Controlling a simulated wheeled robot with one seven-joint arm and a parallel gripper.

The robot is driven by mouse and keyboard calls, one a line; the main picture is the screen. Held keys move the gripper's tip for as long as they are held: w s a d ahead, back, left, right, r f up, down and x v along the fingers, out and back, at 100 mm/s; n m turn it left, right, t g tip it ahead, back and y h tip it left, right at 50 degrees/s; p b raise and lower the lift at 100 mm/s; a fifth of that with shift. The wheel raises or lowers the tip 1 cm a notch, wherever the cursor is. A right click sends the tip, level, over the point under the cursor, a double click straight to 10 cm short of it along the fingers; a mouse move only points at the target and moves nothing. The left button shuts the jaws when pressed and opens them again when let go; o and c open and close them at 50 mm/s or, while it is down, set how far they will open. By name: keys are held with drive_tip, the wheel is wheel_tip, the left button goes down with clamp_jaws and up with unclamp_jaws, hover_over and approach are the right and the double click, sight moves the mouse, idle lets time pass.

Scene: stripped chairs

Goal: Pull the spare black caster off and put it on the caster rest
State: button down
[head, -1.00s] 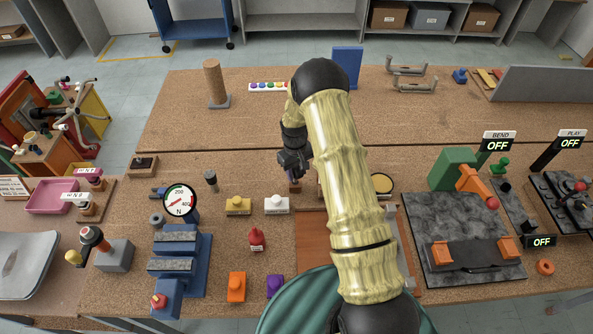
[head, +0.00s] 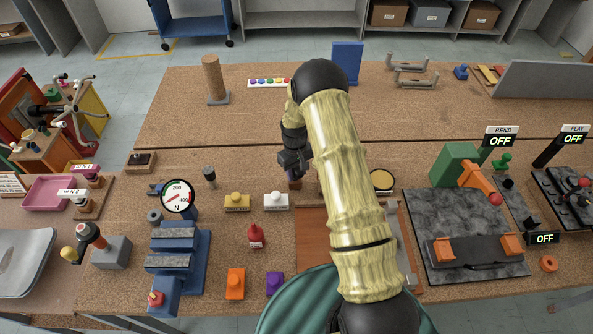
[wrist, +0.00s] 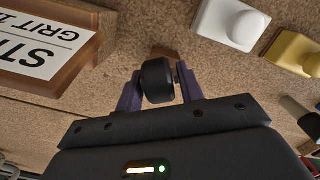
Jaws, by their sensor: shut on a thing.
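My gripper (head: 293,170) is over the middle of the table, to the left of my forearm. In the wrist view its two dark purple fingers (wrist: 160,92) are shut on the black caster (wrist: 158,80), a short black roller with a small metallic pin on its right side. A small brown block (wrist: 164,52) shows just past the caster; I cannot tell whether they touch. A small brownish piece also shows under the gripper in the head view (head: 294,184). I cannot tell which object is the caster rest.
A dark-topped post (head: 209,177) and a force gauge (head: 178,196) are further left. The table behind my gripper is mostly clear.

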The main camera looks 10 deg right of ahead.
drive_tip(key=shift+f+b, duration=0.3)
drive_tip(key=shift+f, duration=0.2)
drive_tip(key=c, duration=0.8)
unclamp_jaws()
drive_tip(key=shift+r, duration=0.15)
drive_tip(key=r+b, duration=0.1)
drive_tip(key=r, duration=0.4)
drive_tip(key=r+b, duration=0.2)
drive_tip(key=r, duration=0.4)
drive_tip(key=w+r+b, duration=0.1)
drive_tip(key=r, duration=0.5)
drive_tip(key=shift+a+b, duration=0.15)
drive_tip(key=shift+b, duration=0.2)
drive_tip(key=s+r+m+t, duration=0.1)
drive_tip(key=s, duration=0.7)
drive_tip(key=s+r+m+t, duration=0.1)
drive_tip(key=s+r, duration=0.1)
drive_tip(key=s, duration=0.7)
drive_tip(key=s+r+m+t, duration=0.1)
drive_tip(key=s, duration=0.7)
drive_tip(key=shift+s+r+m, duration=0.2)
drive_tip(key=shift+m, duration=0.2)
